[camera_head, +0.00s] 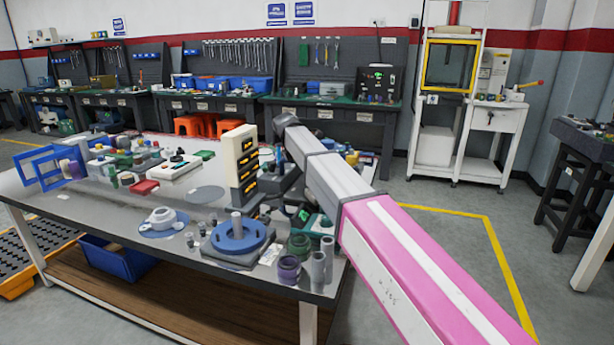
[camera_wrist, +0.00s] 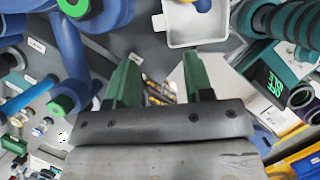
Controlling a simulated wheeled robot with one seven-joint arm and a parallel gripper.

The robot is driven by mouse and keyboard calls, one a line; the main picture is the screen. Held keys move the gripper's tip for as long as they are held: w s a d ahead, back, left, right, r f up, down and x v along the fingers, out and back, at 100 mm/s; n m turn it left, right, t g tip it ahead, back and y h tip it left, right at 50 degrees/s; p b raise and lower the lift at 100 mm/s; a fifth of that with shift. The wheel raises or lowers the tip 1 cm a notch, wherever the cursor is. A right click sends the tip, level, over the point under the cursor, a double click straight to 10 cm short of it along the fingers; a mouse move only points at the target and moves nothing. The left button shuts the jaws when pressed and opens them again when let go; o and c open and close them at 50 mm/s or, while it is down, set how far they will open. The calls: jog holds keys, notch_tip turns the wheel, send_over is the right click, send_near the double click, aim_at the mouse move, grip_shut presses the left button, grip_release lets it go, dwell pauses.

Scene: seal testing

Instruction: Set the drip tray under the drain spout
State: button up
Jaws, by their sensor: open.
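A white, shallow, square tray with rounded corners (camera_wrist: 196,38) shows at the top of the wrist view, cut by the picture edge. It looks like the drip tray. A small tab sticks out on its left side, and something small, blue and yellow, shows at its upper edge. My gripper (camera_wrist: 161,62) is open, with two green fingers and nothing between them. The tray lies beyond the fingertips, apart from them. I cannot make out the drain spout for certain in either view. In the head view my arm hides part of the table, and the gripper is hard to make out.
The grey table (camera_head: 80,208) is crowded with parts. A blue round fixture (camera_head: 238,235), grey cylinders (camera_head: 318,270) and a cream block tower (camera_head: 240,165) stand close to my arm. A blue pipe-like part (camera_wrist: 68,45) and dark ribbed cylinders (camera_wrist: 291,25) flank the gripper.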

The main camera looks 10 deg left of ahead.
jog(key=shift+v, duration=1.1)
dwell(1.1)
